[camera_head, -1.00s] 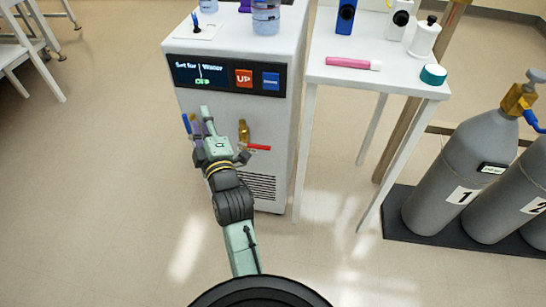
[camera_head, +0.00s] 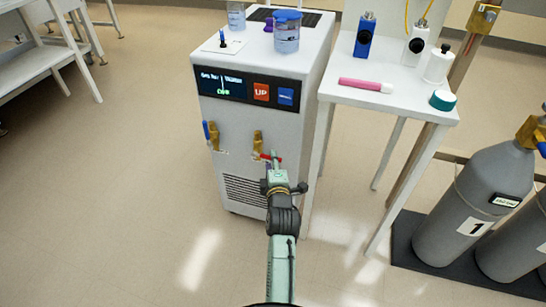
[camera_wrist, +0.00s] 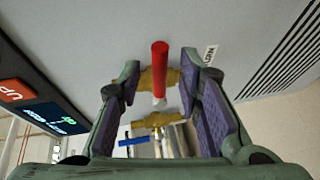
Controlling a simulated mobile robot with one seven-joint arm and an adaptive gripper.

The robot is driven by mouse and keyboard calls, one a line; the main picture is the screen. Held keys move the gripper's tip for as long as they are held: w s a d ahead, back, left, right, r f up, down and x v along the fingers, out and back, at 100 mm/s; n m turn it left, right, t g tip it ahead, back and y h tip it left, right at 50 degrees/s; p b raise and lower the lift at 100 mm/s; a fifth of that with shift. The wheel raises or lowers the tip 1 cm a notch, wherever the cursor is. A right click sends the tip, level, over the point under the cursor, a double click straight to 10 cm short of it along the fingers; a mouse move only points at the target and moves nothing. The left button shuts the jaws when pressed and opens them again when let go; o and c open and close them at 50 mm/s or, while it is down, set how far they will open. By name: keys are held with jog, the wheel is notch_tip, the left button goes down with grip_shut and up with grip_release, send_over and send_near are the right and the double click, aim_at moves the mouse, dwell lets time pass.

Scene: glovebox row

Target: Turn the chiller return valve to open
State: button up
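The chiller (camera_head: 235,120) is a white cabinet with two brass valves low on its front. The right valve (camera_head: 257,142) has a red handle (camera_head: 271,157) sticking out to the right; the left valve (camera_head: 215,136) has a blue handle (camera_head: 206,131) standing upright. My gripper (camera_head: 270,166) is at the red handle. In the wrist view my gripper (camera_wrist: 165,115) is open, with the red handle (camera_wrist: 160,68) lying between and beyond its purple-padded fingers. I see no clear contact. The blue handle (camera_wrist: 133,141) shows lower down. A small label (camera_wrist: 210,55) beside the red valve is too blurred to read.
A white side table (camera_head: 390,100) stands right of the chiller, holding a pink tube (camera_head: 366,85) and bottles. Grey gas cylinders (camera_head: 470,205) stand farther right. Beakers and a blue-lidded jar (camera_head: 287,33) sit on the chiller.

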jog(key=shift+w+f, duration=0.2)
jog(key=shift+w, duration=1.05)
jog(key=shift+c, duration=0.3)
grip_shut()
